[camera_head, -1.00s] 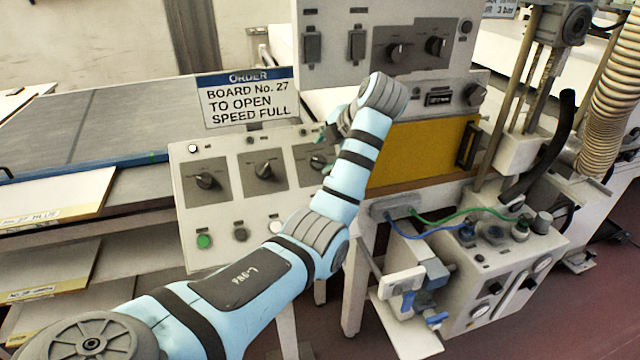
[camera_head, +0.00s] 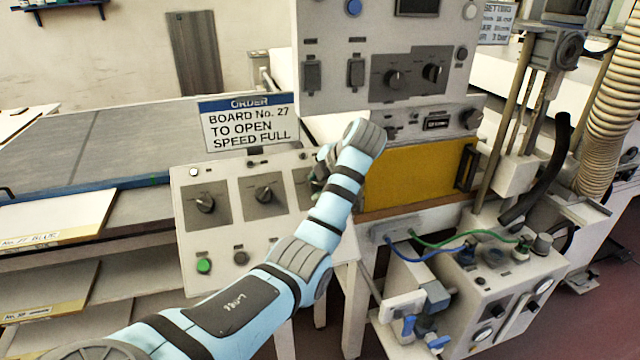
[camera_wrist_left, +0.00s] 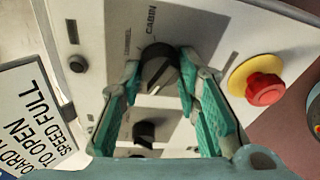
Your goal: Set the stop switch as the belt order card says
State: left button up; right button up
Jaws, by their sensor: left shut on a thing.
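The order card (camera_head: 248,122) stands behind the low control panel and reads "BOARD No. 27 TO OPEN SPEED FULL". The panel has three dark rotary switches: a left one (camera_head: 205,203), a middle one (camera_head: 265,194) and a right one mostly hidden by my arm. My left gripper (camera_head: 320,172) is at the right one. In the left wrist view, the green-padded fingers (camera_wrist_left: 160,76) are shut on a black rotary knob (camera_wrist_left: 158,66), with the word "CABIN" beside it. Which knob is the stop switch is not readable. My right gripper is not in view.
A red button on a yellow base (camera_wrist_left: 264,88) sits right of the gripped knob. A second black knob (camera_wrist_left: 144,132) lies below it. A green button (camera_head: 204,265) is on the panel's lower front. A taller console (camera_head: 385,75) stands behind.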

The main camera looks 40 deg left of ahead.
pick_arm(q)
jog(key=m+p, duration=0.4)
jog(key=shift+d+m+y, duration=0.1)
jog(key=shift+m+y, duration=0.3)
jog(key=shift+f+m+t+y+p, duration=0.15)
jog(key=shift+m+t+y+p, duration=0.2)
jog(key=shift+m+p, duration=1.45)
jog(key=shift+m, duration=0.3)
jog(key=o, duration=1.2)
jog(key=shift+b, duration=0.3)
jog(key=shift+c, duration=0.2)
